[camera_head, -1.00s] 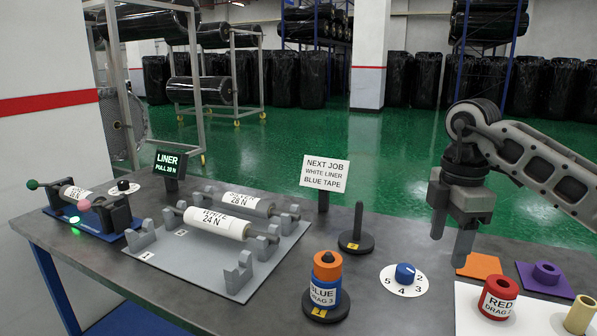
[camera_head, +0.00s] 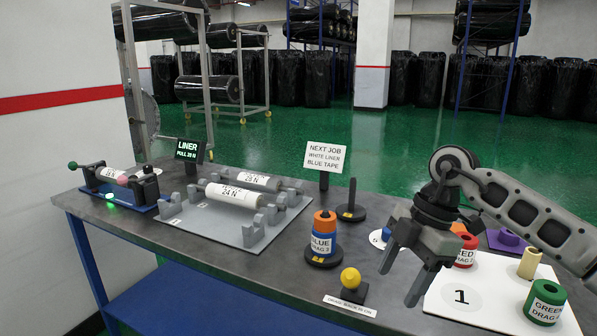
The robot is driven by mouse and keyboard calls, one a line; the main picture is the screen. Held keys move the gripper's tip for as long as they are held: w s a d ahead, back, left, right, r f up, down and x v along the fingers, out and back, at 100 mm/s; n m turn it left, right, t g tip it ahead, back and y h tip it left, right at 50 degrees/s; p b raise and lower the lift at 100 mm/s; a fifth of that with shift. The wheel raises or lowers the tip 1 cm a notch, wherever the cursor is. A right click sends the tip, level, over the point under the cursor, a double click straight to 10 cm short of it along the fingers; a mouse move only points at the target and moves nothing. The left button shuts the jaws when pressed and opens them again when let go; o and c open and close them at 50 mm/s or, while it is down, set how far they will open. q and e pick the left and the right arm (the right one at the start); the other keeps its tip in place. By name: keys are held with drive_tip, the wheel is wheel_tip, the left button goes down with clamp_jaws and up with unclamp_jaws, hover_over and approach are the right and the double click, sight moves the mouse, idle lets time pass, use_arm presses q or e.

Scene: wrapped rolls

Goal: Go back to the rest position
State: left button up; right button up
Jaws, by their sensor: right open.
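My right gripper (camera_head: 403,278) hangs at the right, above the table's front part. Its two fingers are apart with nothing between them. My right arm reaches in from the right edge. My left gripper is not in view.
A white board (camera_head: 440,304) at the right holds a red roll (camera_head: 465,257) and a green roll (camera_head: 545,303). A yellow knob (camera_head: 350,277) stands near the front edge. A grey rack (camera_head: 205,223) carries white rolls. The table's (camera_head: 250,279) front left strip is clear.

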drive_tip(key=s+a+t+y, duration=0.2)
drive_tip(key=s+a+y, duration=0.2)
drive_tip(key=a+y, duration=0.55)
drive_tip(key=s+a+t+y, duration=0.2)
drive_tip(key=s+a+y, duration=0.3)
drive_tip(key=a+y, duration=0.4)
drive_tip(key=d+f+m+t+h, duration=1)
drive_tip(key=f+m+t+h, duration=0.3)
drive_tip(key=m+h, duration=0.3)
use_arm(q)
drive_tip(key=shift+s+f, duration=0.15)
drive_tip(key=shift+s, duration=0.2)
use_arm(e)
drive_tip(key=s+d+f+m+g+h, duration=0.1)
drive_tip(key=s+d+f+g, duration=0.2)
drive_tip(key=s+f, duration=0.3)
drive_tip(key=s+d+f+m+g+h, duration=0.2)
drive_tip(key=s+d+f+g, duration=0.1)
drive_tip(key=s+f, duration=0.3)
drive_tip(key=shift+f, duration=0.7)
drive_tip(key=shift+c, duration=0.3)
